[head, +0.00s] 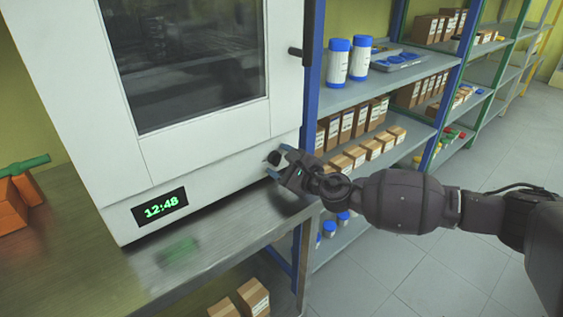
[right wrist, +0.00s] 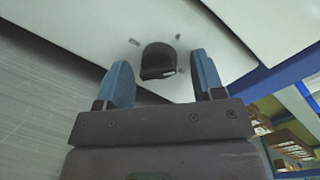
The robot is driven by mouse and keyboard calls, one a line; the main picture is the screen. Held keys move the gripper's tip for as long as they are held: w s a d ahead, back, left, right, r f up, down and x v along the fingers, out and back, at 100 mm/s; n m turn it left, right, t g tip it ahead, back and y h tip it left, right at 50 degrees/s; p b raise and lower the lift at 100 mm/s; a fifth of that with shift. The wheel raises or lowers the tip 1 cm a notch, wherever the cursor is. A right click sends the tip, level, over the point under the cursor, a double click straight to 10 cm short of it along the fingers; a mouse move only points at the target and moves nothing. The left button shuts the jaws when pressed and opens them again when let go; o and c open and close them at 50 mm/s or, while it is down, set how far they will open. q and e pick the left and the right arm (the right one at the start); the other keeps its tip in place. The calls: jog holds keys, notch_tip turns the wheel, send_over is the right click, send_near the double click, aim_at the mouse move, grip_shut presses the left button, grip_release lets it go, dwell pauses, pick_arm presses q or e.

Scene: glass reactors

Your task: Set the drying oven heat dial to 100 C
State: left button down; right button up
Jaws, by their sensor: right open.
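The white drying oven (head: 190,160) stands on a metal bench, its glass door shut. Its black heat dial (head: 274,158) is low on the right of the front panel. In the right wrist view the dial (right wrist: 158,60) sits just ahead of and between my blue fingertips, with small marks around it; the marks are too small to read. My right gripper (head: 282,164) is open at the dial, and it shows in the right wrist view (right wrist: 163,78) with nothing held. My left gripper is not in view.
The metal bench (head: 215,238) is clear in front of the oven. Blue shelving (head: 340,92) with bottles and boxes stands close on the right, behind my right arm. Orange blocks and a green bar (head: 25,165) are at far left.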

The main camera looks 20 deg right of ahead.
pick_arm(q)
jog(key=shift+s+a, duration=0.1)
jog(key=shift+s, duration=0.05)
pick_arm(e)
jog(key=shift+c, duration=0.4)
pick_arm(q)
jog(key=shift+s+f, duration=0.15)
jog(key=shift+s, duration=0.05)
pick_arm(e)
jog(key=c, duration=0.8)
